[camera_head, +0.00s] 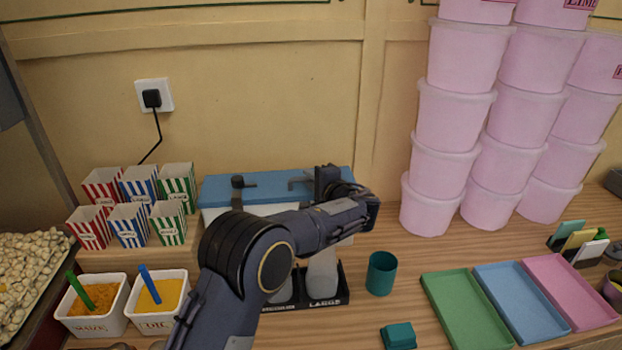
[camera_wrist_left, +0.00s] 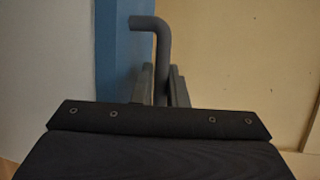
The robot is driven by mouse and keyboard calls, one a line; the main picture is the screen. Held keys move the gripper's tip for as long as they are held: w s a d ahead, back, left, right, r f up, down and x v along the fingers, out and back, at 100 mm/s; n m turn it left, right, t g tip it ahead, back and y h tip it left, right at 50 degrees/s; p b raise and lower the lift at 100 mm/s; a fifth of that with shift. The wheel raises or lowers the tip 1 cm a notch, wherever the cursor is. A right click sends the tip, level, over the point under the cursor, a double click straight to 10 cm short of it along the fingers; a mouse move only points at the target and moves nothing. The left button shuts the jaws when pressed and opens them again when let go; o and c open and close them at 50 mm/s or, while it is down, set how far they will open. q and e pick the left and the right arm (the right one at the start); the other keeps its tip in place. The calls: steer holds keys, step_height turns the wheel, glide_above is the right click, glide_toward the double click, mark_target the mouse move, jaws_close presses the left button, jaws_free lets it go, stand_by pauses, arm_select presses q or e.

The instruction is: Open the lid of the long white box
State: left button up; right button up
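The long white box (camera_head: 212,214) stands against the back wall. Its blue lid (camera_head: 270,187) lies flat on top, with no gap that I can see. A dark grey bent handle (camera_head: 300,183) sits at the right part of the lid. My left gripper (camera_head: 328,182) is at this handle, and my left arm hides much of the box's front. In the left wrist view the handle (camera_wrist_left: 162,50) runs down between my two fingers (camera_wrist_left: 161,88), which appear closed against its sides. The blue lid (camera_wrist_left: 118,50) shows beside it. My right gripper is out of view.
Striped popcorn cartons (camera_head: 130,205) stand left of the box, with two tubs (camera_head: 155,300) in front of them. A black holder (camera_head: 340,285) and a teal cup (camera_head: 381,273) stand close to my left arm. Stacked pink buckets (camera_head: 455,110) rise at right.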

arm_select(q)
steer(key=shift+r, duration=0.1)
jaws_close()
steer(key=shift+w+r, duration=0.15)
steer(key=shift+r, duration=0.05)
steer(key=shift+w+a+r+b, duration=0.1)
steer(key=shift+w+r+b, duration=0.25)
steer(key=shift+r+b, duration=0.3)
steer(key=shift+w+a+r+p, duration=0.1)
steer(key=shift+w+r+p, duration=0.25)
steer(key=shift+r, duration=0.2)
steer(key=shift+w+r+p, duration=0.25)
steer(key=shift+w+r, duration=0.05)
steer(key=shift+r, duration=0.2)
steer(key=p, duration=0.1)
steer(key=w+r+g+p, duration=0.1)
steer(key=p, duration=0.1)
steer(key=shift+w+a+r+h, duration=0.1)
steer(key=shift+w+a+h, duration=0.05)
steer(key=shift+w+h, duration=0.15)
steer(key=shift+w+a+m+g+h+p, duration=0.1)
steer(key=shift+w+m+g+h+p, duration=0.25)
steer(key=shift+g+p, duration=0.45)
